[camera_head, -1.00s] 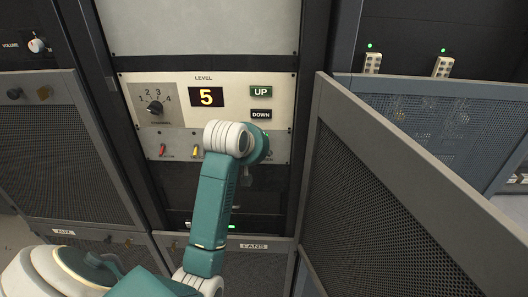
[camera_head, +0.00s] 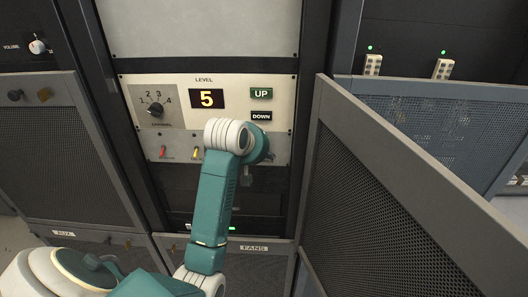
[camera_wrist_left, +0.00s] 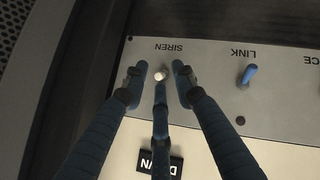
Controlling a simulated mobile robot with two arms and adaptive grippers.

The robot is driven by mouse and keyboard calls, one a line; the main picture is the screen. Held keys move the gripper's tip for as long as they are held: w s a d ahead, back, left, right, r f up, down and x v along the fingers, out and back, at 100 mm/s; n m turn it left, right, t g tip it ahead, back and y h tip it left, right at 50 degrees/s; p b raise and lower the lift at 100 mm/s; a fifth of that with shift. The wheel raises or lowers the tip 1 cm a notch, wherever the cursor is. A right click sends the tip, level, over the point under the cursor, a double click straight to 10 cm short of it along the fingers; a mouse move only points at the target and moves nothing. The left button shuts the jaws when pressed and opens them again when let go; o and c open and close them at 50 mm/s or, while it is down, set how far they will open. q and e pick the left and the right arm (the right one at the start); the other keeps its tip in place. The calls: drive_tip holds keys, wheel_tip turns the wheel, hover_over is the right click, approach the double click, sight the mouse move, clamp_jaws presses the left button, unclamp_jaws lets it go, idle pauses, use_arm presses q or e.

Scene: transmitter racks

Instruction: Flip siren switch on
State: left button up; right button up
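The siren switch (camera_wrist_left: 160,75) shows in the left wrist view as a small light-tipped lever beside the upside-down SIREN label (camera_wrist_left: 169,47) on a grey panel strip (camera_wrist_left: 215,100). My left gripper (camera_wrist_left: 157,79) is open at the panel, with a finger on each side of the switch and a third finger behind it in the picture. I cannot tell whether any finger touches the lever. In the head view my left wrist (camera_head: 232,136) covers this part of the panel and hides the siren switch. My right gripper is not in view.
The blue LINK switch (camera_wrist_left: 248,76) is beside the siren switch. Red (camera_head: 162,151) and yellow (camera_head: 195,153) switches are farther left in the head view. The DOWN button (camera_head: 261,116) is above my wrist. An open mesh door (camera_head: 375,200) stands close on the right.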

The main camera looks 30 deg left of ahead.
use_arm(q)
drive_tip(key=v, duration=0.8)
idle(0.4)
